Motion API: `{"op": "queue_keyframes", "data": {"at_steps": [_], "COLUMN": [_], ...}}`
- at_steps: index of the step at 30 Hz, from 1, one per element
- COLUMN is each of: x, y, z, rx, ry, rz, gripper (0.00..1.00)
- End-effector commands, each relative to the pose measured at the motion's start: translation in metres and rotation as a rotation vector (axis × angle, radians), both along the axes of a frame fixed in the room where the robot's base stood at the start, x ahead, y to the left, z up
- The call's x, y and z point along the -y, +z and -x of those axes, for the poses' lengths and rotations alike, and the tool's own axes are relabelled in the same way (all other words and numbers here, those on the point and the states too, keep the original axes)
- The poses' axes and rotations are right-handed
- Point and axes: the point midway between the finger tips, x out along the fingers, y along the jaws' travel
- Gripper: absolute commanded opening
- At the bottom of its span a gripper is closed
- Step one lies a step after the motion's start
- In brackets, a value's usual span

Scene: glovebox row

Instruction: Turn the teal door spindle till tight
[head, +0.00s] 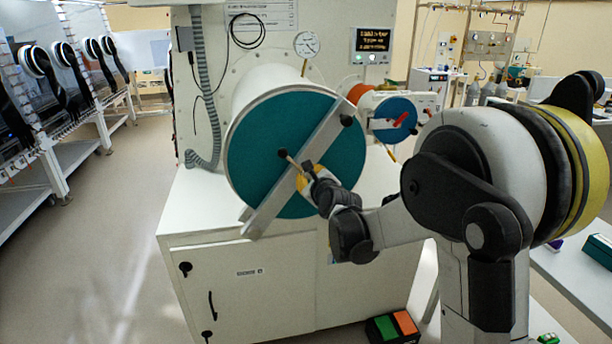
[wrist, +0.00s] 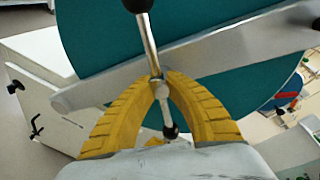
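The round teal door (head: 265,135) closes the front of the large white cylinder, with a flat metal crossbar (head: 325,130) running diagonally over it. The door spindle (head: 293,160) is at the middle of the crossbar, a thin metal bar with black knobs. In the wrist view the spindle bar (wrist: 149,45) runs from a knob at the top to one between my fingers. My gripper (head: 305,178) is at the spindle, and its yellow fingertips (wrist: 159,80) close in from both sides of the bar near its middle. The exact contact at the tips is partly hidden.
A smaller blue door (head: 394,120) with a red handle is to the right. The white cabinet (head: 250,290) stands below the teal door. A box with green and orange pads (head: 392,327) is on the floor. The floor at left (head: 110,250) is clear.

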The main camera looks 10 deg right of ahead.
Motion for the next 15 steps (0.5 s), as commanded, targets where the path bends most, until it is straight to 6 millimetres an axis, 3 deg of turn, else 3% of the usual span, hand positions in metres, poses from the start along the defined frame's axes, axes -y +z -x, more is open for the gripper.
{"op": "queue_keyframes", "data": {"at_steps": [15], "x": [-0.0007], "y": [-0.0043], "z": [0.0015], "rx": [0.013], "ry": [0.001], "rz": [-0.489], "gripper": [0.00]}}
